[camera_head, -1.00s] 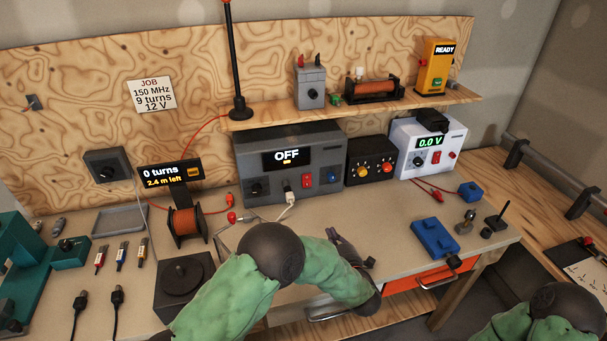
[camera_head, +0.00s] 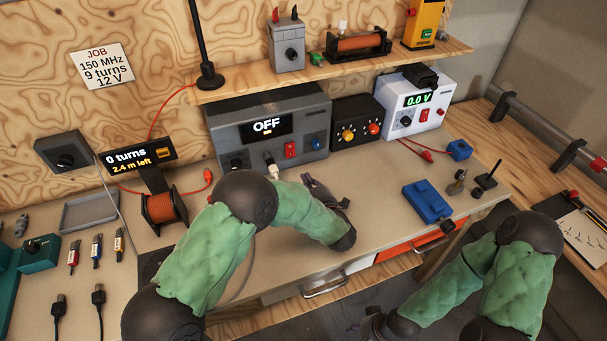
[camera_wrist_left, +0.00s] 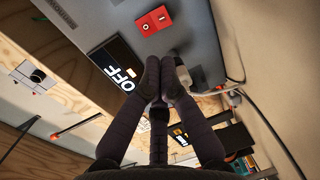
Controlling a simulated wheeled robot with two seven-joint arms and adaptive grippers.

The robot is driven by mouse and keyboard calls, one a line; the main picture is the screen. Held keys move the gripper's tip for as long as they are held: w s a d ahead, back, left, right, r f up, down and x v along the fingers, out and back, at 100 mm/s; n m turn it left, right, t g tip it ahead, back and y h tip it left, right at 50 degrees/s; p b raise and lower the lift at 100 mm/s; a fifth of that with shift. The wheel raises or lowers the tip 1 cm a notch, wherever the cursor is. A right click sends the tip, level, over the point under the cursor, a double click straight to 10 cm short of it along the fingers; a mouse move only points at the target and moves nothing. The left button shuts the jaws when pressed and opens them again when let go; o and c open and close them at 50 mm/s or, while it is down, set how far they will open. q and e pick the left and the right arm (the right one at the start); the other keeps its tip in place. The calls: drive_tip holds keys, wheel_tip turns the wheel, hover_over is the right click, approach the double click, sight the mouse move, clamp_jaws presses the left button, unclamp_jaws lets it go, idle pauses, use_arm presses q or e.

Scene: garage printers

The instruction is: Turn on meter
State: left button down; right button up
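The grey meter box (camera_head: 318,117) stands under the shelf, its screen (camera_head: 266,125) reading OFF. A red rocker switch (camera_head: 290,150) is on its front; it also shows in the left wrist view (camera_wrist_left: 153,21). A blue knob and a white plug (camera_head: 272,170) are on the front too. My left gripper (camera_head: 313,184) is in front of the box, below the switch, apart from it. In the left wrist view my left gripper's fingertips (camera_wrist_left: 160,70) are together and hold nothing visible. My right arm is at the lower right; its gripper is too cut off to judge.
A black box with knobs (camera_head: 360,122) and a white unit reading 0.0 V (camera_head: 415,103) stand right of the meter. A wire spool (camera_head: 163,208) and turns display (camera_head: 138,156) stand left. A blue block (camera_head: 427,201) lies on the bench. The shelf (camera_head: 330,75) overhangs behind.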

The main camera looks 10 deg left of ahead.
sight(291, 154)
use_arm(q)
drive_tip(key=b+x, duration=0.1)
drive_tip(key=x, duration=1.1)
drive_tip(key=shift+w+a+f+b, duration=0.1)
drive_tip(key=shift+w+b, duration=0.05)
drive_tip(key=shift+b, duration=0.15)
use_arm(e)
drive_tip(key=shift+f, duration=0.85)
drive_tip(key=shift+f, duration=0.1)
